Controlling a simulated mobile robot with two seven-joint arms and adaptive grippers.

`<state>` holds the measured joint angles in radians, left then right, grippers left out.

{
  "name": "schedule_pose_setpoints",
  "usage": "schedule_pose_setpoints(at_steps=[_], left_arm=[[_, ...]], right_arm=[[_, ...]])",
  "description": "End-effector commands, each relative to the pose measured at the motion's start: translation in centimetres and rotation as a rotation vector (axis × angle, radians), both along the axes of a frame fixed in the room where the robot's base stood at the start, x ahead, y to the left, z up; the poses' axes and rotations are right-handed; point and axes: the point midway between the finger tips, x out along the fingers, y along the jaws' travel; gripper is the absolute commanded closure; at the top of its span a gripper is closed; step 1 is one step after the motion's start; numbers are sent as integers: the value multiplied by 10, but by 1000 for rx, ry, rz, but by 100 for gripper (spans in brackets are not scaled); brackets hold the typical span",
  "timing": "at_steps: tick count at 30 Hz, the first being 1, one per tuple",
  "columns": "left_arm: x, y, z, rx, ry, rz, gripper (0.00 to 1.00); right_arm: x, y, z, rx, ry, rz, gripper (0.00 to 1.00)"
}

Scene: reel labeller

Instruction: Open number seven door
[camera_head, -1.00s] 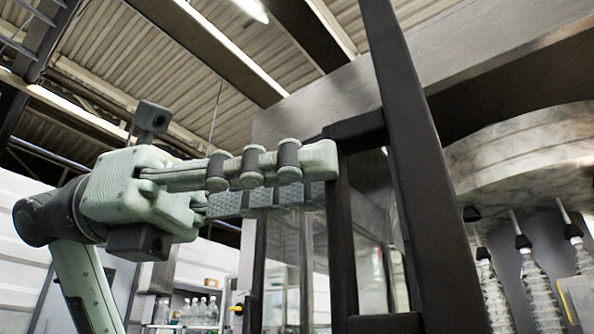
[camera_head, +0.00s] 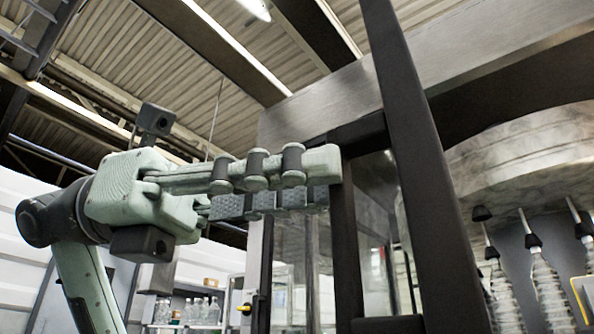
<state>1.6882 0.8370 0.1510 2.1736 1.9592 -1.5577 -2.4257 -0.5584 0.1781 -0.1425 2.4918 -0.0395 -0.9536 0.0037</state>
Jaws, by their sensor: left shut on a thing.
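A door with a dark frame post (camera_head: 418,165) rises tilted through the middle right of the head view. Its dark handle has a vertical bar (camera_head: 347,255) joined to the post by brackets at top and bottom. My left gripper (camera_head: 325,178) comes in from the left and is shut on the handle bar near its upper end. The near finger covers part of the bar, and the other finger is behind. No door number shows. I cannot tell whether the door stands ajar. My right gripper is not in view.
Behind the door at right is a large round machine part (camera_head: 535,160) with bottles (camera_head: 550,285) hanging under it. Glass panels (camera_head: 293,270) stand behind the handle. A shelf with several bottles (camera_head: 190,310) is at the lower left.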

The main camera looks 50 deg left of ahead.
Motion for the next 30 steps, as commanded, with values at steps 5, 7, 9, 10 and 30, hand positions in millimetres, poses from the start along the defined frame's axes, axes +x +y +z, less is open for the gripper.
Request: schedule_pose_setpoints(at_steps=[5, 7, 9, 10, 30], left_arm=[[6, 3, 2, -6, 7, 17, 72], [6, 3, 2, -7, 5, 16, 72], [5, 2, 2, -7, 4, 16, 72], [5, 2, 2, -7, 4, 15, 72], [-35, 67, 3, -8, -1, 11, 72]], right_arm=[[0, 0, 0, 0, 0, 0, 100], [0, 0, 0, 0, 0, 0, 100], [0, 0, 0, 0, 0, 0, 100], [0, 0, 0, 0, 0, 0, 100], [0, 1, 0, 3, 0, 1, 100]])
